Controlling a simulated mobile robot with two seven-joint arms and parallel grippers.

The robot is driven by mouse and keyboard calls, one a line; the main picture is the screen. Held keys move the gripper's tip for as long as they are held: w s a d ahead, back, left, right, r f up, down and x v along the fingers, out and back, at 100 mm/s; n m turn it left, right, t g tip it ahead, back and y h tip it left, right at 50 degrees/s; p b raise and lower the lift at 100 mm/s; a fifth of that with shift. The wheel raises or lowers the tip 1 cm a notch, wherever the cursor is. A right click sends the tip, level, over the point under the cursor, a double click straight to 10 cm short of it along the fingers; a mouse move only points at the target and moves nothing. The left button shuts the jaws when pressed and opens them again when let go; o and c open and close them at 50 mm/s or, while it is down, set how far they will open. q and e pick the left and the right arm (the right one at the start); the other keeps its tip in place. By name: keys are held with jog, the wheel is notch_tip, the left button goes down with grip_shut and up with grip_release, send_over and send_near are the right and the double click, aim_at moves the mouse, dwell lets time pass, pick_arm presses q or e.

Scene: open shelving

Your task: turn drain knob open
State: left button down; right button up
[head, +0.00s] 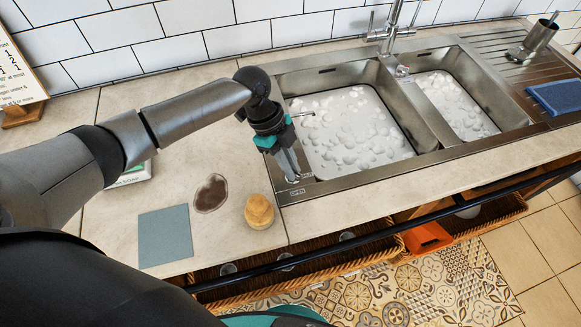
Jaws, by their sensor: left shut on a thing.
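The drain knob (293,179) is a small metal knob on the front left corner of the steel sink rim, just above an "OPEN" label (297,192). My left gripper (290,168) reaches down to it from above and is shut on it. The fingers cover most of the knob, so its turn angle cannot be read. The large left basin (345,130) holds water with white foam; its drain is hidden. My right gripper is not in view.
The right basin (455,103) is also foamy. A faucet (391,35) stands behind. A yellow sponge-like object (259,211), a blue-grey cloth (164,236) and a brown stain (211,194) are on the counter. A dark rail (375,234) runs along the front edge.

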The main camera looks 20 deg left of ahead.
pick_arm(q)
jog(key=m+g+b, duration=0.1)
jog(key=m, duration=0.1)
jog(key=m+b, duration=0.1)
jog(key=m, duration=0.1)
jog(key=shift+w+d+m+g+y, duration=0.1)
jog(key=shift+w+m+g+y, duration=0.05)
jog(key=shift+m+g+y, duration=0.2)
jog(key=shift+m+g+y+b, duration=0.45)
jog(key=shift+m+g+b, duration=0.15)
jog(key=shift+m, duration=1.15)
jog(key=c, duration=0.9)
grip_release()
jog(key=v, duration=1.5)
jog(key=shift+d+r+p, duration=0.15)
jog(key=shift+p, duration=0.2)
